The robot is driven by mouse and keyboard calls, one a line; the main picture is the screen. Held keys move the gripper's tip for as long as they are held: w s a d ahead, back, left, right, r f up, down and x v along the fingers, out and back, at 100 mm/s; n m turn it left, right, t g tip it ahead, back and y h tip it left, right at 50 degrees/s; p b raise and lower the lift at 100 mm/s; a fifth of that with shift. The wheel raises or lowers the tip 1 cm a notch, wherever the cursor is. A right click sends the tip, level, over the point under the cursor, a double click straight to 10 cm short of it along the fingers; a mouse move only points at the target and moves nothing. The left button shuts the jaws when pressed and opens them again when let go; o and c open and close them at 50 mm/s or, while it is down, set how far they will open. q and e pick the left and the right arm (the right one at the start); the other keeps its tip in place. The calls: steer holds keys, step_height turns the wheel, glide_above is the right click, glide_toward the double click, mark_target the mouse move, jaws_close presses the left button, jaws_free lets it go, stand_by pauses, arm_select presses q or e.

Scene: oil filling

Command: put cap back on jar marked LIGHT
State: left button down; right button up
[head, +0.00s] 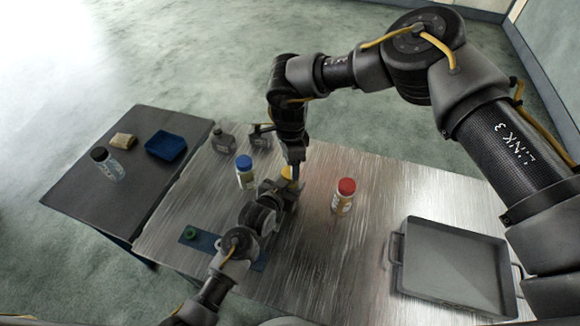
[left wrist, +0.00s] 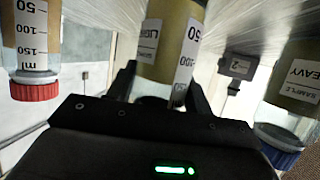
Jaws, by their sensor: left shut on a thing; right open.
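A jar with yellowish contents (left wrist: 168,45) is between the fingers of my left gripper (head: 284,188). Its partly visible label seems to begin "LIG"; its lower part in the left wrist view is hidden behind my gripper. My left gripper is shut on it. In the head view, only a yellow patch (head: 287,172) shows there; I cannot tell whether it is a cap or the contents. My right gripper (head: 293,166) is open, pointing down right at that patch; contact is unclear. A loose green cap (head: 191,233) lies on the blue mat (head: 208,243).
A blue-capped jar (head: 245,172), marked HEAVY in the left wrist view (left wrist: 300,75), stands left of the grippers. A red-capped jar (head: 344,195) stands right. A grey tray (head: 455,268) is at right. A dark side table (head: 80,190) holds another jar.

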steer(key=shift+r, duration=0.25)
steer(key=shift+c, duration=0.3)
step_height(320, 180, up, 2)
steer(key=n, duration=0.3)
steer(key=shift+w+r+n, duration=0.1)
steer(key=shift+n, duration=0.2)
steer(key=r+n, duration=0.1)
steer(key=n, duration=0.2)
steer(key=shift+r, duration=0.15)
steer(key=shift+f, duration=4)
